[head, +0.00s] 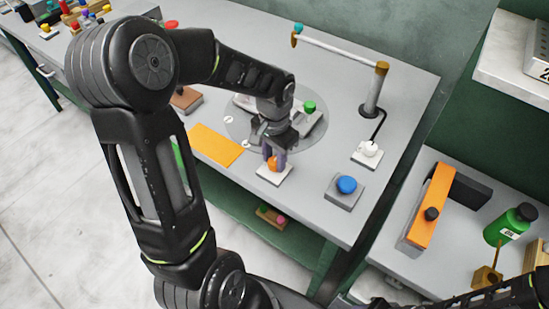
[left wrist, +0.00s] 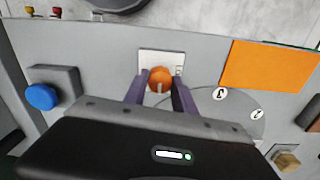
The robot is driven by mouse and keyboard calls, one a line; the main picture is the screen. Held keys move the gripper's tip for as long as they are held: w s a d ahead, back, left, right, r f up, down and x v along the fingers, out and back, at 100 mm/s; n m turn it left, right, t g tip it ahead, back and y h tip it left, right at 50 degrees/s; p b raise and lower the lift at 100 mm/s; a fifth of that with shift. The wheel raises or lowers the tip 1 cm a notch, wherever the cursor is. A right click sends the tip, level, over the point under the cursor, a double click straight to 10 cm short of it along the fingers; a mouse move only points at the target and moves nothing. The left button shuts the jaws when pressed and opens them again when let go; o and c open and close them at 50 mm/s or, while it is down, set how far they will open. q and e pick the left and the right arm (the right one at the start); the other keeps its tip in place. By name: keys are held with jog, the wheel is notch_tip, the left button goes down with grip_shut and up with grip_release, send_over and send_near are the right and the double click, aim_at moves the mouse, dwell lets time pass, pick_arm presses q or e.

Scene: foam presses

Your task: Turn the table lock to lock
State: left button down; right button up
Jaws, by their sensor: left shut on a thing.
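The table lock is an orange knob (head: 273,163) on a white square plate (head: 280,178) near the front edge of the grey table. My left gripper (head: 274,155) reaches down to it, with its purple fingers on either side of the knob. In the left wrist view the orange knob (left wrist: 160,79) sits between the fingertips (left wrist: 160,85), and a pale mark runs along its near part. The left gripper is shut on the knob. My right gripper is not seen in either view.
A blue button (head: 346,184) on a grey box stands right of the lock. An orange sheet (head: 214,145) lies to its left. A round turntable (head: 318,128) with numbers lies behind. A post (head: 375,90) with a white arm stands at the back right.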

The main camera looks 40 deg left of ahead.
pick_arm(q)
jog(key=n+b, duration=0.2)
jog(key=n, duration=0.1)
jog(key=shift+f, duration=0.15)
jog(key=n+b, duration=0.2)
jog(key=n, duration=0.3)
jog(key=n+b, duration=0.2)
jog(key=n, duration=0.2)
jog(key=shift+n, duration=0.3)
jog(key=n+b, duration=0.1)
jog(key=n, duration=0.3)
jog(key=shift+n, duration=0.3)
jog(key=shift+r, duration=0.2)
jog(key=c, duration=1)
grip_release()
